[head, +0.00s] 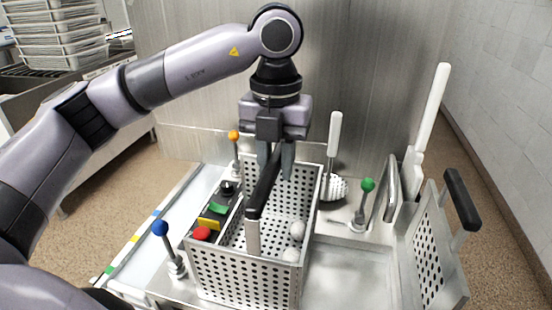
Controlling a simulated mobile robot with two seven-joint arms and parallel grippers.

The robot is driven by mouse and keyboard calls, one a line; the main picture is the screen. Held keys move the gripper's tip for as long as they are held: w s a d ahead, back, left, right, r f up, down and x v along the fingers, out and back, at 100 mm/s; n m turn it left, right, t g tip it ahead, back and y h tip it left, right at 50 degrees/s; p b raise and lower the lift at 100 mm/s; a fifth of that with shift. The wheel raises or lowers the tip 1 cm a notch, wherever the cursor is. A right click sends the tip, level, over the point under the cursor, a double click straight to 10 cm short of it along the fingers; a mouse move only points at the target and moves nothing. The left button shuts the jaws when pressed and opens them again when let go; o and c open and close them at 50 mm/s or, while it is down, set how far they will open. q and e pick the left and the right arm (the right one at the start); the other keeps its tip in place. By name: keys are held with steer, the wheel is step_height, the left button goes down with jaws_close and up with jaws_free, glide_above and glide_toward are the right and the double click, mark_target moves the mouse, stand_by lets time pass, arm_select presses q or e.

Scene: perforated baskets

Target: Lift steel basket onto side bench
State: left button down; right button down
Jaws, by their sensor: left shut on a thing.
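The perforated steel basket (245,284) stands in the middle of the steel bench, upright, with white balls (297,231) inside. Its black handle (259,196) rises on a steel post above the basket. My left gripper (275,168) comes down from above and is shut on the far end of this handle. The fingers partly hide the handle's far end and the basket's back wall. Whether the basket's bottom touches the bench cannot be seen clearly. My right gripper is not in view.
Left of the basket are a blue-knobbed lever (160,229), an orange-knobbed lever (234,136) and a red button (202,233). Right are a green-knobbed lever (367,185), a white-handled brush (335,187) and another perforated panel with a black handle (461,199). Stacked trays (60,35) stand back left.

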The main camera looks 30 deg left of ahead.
arm_select(q)
steer(key=c, duration=0.8)
jaws_free()
steer(key=shift+f, duration=0.1)
step_height(320, 180, up, 7)
steer(key=shift+r, duration=0.15)
